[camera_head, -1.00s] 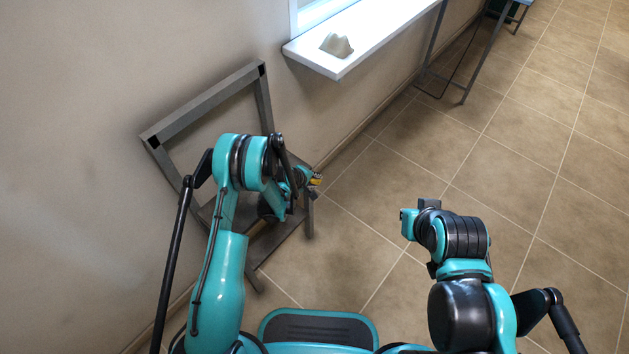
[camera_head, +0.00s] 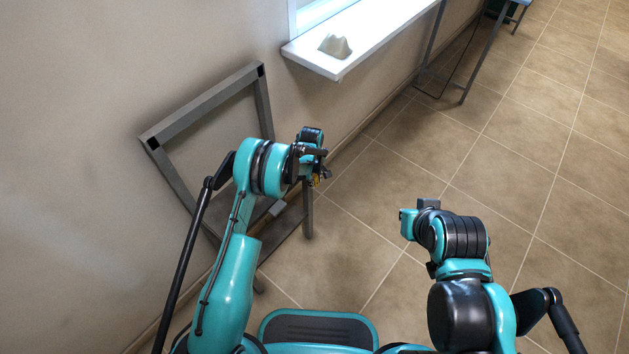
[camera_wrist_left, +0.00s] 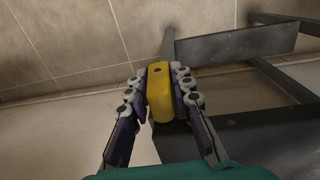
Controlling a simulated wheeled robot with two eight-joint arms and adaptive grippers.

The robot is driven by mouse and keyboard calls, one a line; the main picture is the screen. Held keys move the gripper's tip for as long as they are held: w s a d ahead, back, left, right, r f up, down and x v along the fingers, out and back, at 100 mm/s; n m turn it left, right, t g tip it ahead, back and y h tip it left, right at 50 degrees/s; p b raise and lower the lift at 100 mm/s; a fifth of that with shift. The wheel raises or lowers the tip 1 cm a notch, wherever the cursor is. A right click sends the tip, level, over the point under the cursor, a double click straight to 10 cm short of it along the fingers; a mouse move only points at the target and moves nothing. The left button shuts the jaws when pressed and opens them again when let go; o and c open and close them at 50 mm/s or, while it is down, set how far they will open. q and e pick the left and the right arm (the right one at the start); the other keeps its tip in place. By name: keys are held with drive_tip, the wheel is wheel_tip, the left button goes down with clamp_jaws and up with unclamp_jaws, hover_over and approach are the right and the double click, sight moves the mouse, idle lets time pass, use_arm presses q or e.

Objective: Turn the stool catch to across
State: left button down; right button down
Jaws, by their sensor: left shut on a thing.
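The stool is a dark grey metal frame (camera_head: 264,105) standing against the wall at the left in the head view. Its catch is a yellow block (camera_wrist_left: 159,92), upright in the left wrist view between my fingers. My left gripper (camera_head: 318,178) is shut on this yellow catch, with a finger pressed along each side. In the head view my wrist hides most of the catch and the front corner of the stool. The catch's exact angle to the frame is hard to tell. My right arm (camera_head: 458,238) is folded at the right, away from the stool, and its fingers cannot be made out.
A white window sill (camera_head: 365,38) with a pale lump-shaped object (camera_head: 335,46) on it juts from the wall above and right of the stool. A thin-legged table (camera_head: 480,60) stands farther back. The tiled floor (camera_head: 540,150) to the right is clear.

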use_arm(q)
drive_tip(key=shift+g+y, duration=0.3)
drive_tip(key=shift+g, duration=0.1)
drive_tip(key=c, duration=1.3)
unclamp_jaws()
wheel_tip(320, 180, up, 12)
drive_tip(key=shift+w, duration=0.1)
